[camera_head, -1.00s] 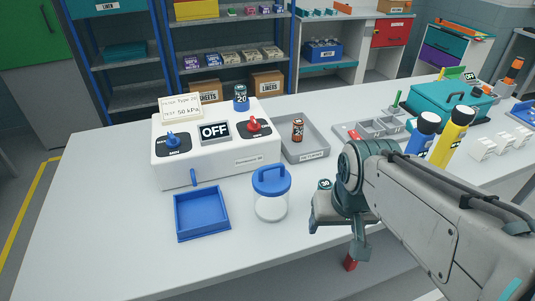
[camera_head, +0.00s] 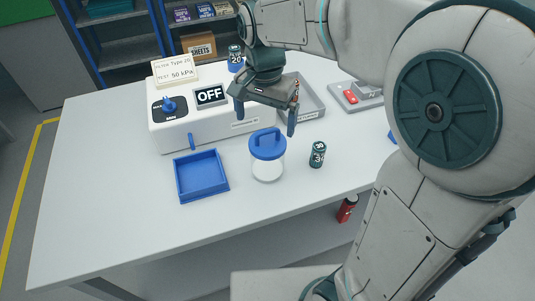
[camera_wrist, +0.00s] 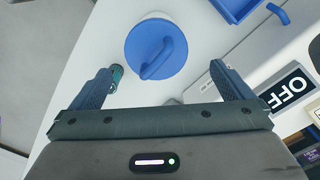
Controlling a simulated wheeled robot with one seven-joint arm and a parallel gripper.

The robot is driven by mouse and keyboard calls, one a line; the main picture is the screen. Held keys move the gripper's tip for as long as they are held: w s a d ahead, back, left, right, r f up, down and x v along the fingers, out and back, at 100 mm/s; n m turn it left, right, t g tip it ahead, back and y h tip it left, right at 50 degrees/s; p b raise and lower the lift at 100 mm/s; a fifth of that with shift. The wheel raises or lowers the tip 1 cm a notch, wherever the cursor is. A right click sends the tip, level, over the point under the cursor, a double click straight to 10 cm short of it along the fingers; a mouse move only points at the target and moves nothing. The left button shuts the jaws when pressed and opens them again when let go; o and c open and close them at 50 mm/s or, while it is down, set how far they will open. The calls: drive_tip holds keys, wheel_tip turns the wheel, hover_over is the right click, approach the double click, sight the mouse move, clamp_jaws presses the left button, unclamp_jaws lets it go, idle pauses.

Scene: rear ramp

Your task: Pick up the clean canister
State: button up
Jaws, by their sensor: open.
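A clear canister with a blue handled lid (camera_head: 267,146) stands upright on the white table, right of the blue tray. It looks empty. In the wrist view its round lid (camera_wrist: 155,48) lies ahead of the jaws, the handle across it. My gripper (camera_head: 265,124) is open and empty, above and just behind the canister, fingers pointing down. In the wrist view the two fingers of my gripper (camera_wrist: 160,72) are spread wide, the lid beyond and between them. I see no contact with the canister.
A small dark green can (camera_head: 317,154) stands close right of the canister. The blue tray (camera_head: 201,177) is left, and the white OFF machine (camera_head: 190,128) behind. A grey tray (camera_head: 312,100) is behind right. A red can (camera_head: 347,208) is below the table edge. The table's left part is clear.

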sight(267, 142)
wheel_tip(267, 142, down, 3)
drive_tip(key=shift+f, duration=0.15)
drive_tip(key=shift+s+d+f+p, duration=0.1)
drive_tip(key=shift+d+f+p, duration=0.05)
drive_tip(key=shift+f, duration=1.2)
drive_tip(key=shift+d+f+p, duration=0.1)
drive_tip(key=shift+f+p, duration=0.05)
drive_tip(key=shift+f, duration=1.2)
drive_tip(key=c, duration=1.1)
